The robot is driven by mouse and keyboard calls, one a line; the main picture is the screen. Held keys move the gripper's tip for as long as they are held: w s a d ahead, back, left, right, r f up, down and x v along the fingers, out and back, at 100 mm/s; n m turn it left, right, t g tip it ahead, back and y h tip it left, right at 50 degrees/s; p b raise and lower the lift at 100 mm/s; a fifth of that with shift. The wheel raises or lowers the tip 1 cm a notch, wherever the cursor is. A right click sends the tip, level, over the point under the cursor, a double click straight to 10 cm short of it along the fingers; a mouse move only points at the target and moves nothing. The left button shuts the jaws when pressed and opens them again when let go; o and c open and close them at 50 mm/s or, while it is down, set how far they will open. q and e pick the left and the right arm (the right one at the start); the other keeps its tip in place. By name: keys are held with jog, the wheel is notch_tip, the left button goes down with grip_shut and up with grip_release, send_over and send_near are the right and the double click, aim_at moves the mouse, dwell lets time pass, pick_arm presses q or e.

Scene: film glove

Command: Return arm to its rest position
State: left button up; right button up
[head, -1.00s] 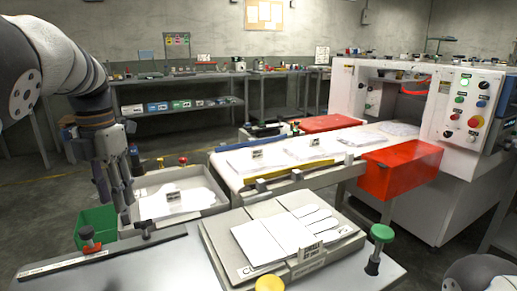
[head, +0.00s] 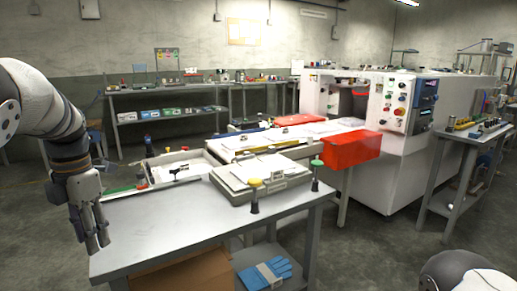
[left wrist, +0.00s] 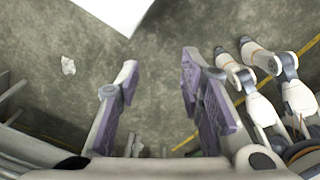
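My left arm comes down along the left edge of the head view. Its gripper (head: 97,243) hangs pointing down beside the left end of the grey table (head: 170,225). In the left wrist view my left gripper (left wrist: 162,75) has its two fingers well apart, with only bare concrete floor between them. A white corner, which I cannot identify for sure, shows above the fingertips. A rounded white part of my own body is at the lower right of the head view. My right gripper does not show.
A grey fixture (head: 232,182) with a white glove shape sits on the table between yellow and green knobs. A white-bottomed tray (head: 200,170), conveyor, red bin (head: 350,150) and white machine (head: 400,165) stand behind. Blue gloves (head: 265,273) and a cardboard box lie below the table.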

pick_arm(q)
notch_tip(320, 180, down, 12)
jog(key=s+a+f+m+g, duration=0.1)
jog(key=s+a+m, duration=0.1)
jog(key=m, duration=0.3)
jog(key=s+d+f+m+g+y+p, duration=0.1)
jog(key=s+d+f+m+y, duration=0.1)
jog(key=s+f+m, duration=1)
jog(key=s+d+f+m+h, duration=0.1)
jog(key=s+d+m, duration=0.2)
jog(key=s, duration=0.6)
jog(key=s+d+f+m, duration=0.1)
jog(key=s+d+m, duration=0.3)
jog(key=s, duration=0.5)
jog(key=s+d+f+m+h+p, duration=0.1)
jog(key=s+d+m, duration=0.3)
jog(key=s+m, duration=0.3)
jog(key=s, duration=0.3)
jog(key=shift+d+f+h, duration=0.15)
jog(key=shift+f+h, duration=0.05)
jog(key=shift+h, duration=0.1)
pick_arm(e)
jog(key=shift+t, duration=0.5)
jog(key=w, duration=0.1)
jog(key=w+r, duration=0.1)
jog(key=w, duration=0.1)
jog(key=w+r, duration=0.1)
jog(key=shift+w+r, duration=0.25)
